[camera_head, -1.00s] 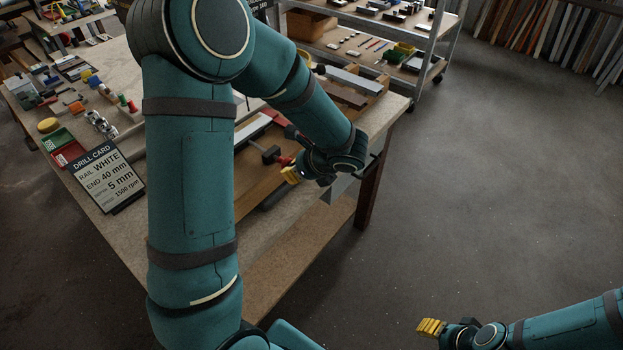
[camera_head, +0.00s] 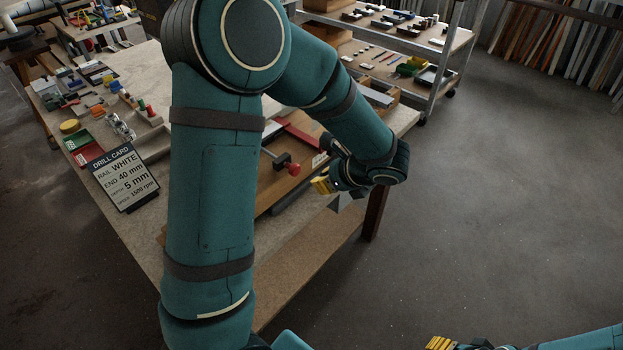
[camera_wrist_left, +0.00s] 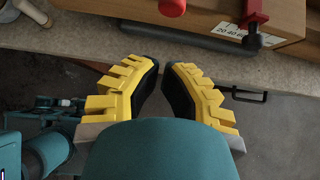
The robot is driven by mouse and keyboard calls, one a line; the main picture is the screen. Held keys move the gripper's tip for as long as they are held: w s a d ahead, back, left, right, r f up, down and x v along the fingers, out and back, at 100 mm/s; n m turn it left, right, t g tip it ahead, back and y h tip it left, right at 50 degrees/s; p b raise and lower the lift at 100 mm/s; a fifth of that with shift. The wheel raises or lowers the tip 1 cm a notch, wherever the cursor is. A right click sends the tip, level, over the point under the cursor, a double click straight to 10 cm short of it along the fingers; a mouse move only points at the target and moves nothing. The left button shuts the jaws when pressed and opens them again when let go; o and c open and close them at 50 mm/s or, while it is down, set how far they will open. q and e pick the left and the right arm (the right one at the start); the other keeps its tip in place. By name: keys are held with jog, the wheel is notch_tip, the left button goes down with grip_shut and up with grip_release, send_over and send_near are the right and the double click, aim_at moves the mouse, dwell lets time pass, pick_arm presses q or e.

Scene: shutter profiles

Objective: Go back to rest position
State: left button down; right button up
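My left gripper (camera_head: 320,186) hangs at the near right edge of the workbench (camera_head: 292,250), beside the red-knobbed clamp (camera_head: 292,168). In the left wrist view its yellow fingers (camera_wrist_left: 161,70) have dark pads that stand apart, with a narrow gap at the tips and nothing between them. The red clamp also shows in the left wrist view (camera_wrist_left: 253,18), beyond the fingertips. My right gripper (camera_head: 439,343) is at the bottom edge of the head view, over the floor. Only its yellow finger part shows, so its opening cannot be made out.
A drill card (camera_head: 124,178) stands on the bench at left, near the green (camera_head: 77,140) and red (camera_head: 88,155) bins. My left upper arm hides the bench's middle. A shelf trolley (camera_head: 455,40) stands at the back. The floor (camera_head: 500,190) at right is clear.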

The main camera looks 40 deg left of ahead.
pick_arm(q)
jog(key=v, duration=0.5)
jog(key=s+d+f+n+h, duration=0.4)
jog(key=d+f+n+h, duration=0.2)
jog(key=d+f+n, duration=0.2)
jog(key=s+d+f+n+t+h, duration=0.1)
jog(key=s+d+f+n+h, duration=0.4)
jog(key=d+f+n, duration=0.3)
notch_tip(320, 180, down, 9)
jog(key=n+h, duration=0.1)
jog(key=n, duration=0.3)
jog(key=shift+d+f+t+h, duration=0.15)
jog(key=shift+f+t+h, duration=0.05)
jog(key=shift+t+h, duration=0.1)
jog(key=shift+s, duration=0.15)
